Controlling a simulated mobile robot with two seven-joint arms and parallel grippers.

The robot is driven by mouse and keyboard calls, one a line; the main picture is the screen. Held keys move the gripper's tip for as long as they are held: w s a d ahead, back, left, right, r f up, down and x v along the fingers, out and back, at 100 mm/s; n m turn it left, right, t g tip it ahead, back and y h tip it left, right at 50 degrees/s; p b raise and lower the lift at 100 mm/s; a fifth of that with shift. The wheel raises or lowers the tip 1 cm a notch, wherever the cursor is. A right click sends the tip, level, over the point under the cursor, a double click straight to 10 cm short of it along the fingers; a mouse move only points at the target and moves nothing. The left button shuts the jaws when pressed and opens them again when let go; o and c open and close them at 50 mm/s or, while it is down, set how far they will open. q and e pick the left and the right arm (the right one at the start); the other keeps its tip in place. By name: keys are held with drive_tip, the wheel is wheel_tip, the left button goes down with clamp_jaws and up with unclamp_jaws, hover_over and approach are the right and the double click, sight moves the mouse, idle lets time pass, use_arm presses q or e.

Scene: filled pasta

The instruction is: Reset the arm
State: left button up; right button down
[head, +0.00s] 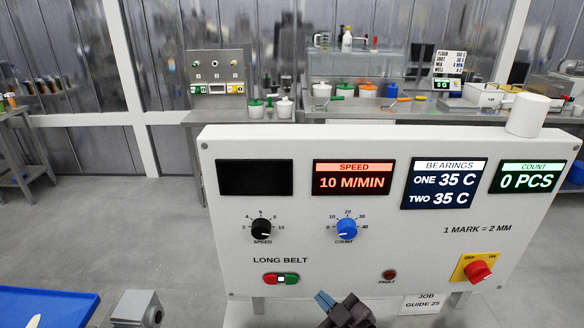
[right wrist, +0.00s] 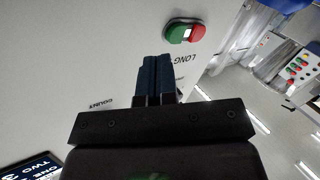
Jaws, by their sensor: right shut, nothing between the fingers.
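My right gripper (head: 325,300) shows at the bottom middle of the head view, in front of the lower part of a white control panel (head: 330,268). Its blue fingers are shut together with nothing between them. In the right wrist view, the shut fingers (right wrist: 154,62) point along the panel face toward the green and red button pair (right wrist: 185,32); I cannot tell the exact gap to the panel. In the head view, that button pair (head: 281,279) lies left of the fingers, apart from them. My left gripper is not in view.
The panel carries a black speed knob (head: 262,229), a blue count knob (head: 347,229), a fault lamp (head: 389,275) and a red switch (head: 478,270) on yellow. A blue tray (head: 45,308) lies at lower left. Benches stand behind, with open floor at left.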

drive_tip(key=s+d+f+m+h, duration=0.3)
drive_tip(key=d+f+m, duration=0.1)
drive_tip(key=d, duration=0.4)
drive_tip(key=s+d+f+m+h, duration=0.4)
drive_tip(key=d, duration=0.3)
drive_tip(key=s+d+f+m+g+h, duration=0.2)
drive_tip(key=s+d+f, duration=0.4)
drive_tip(key=s, duration=0.3)
drive_tip(key=shift+s+f, duration=0.15)
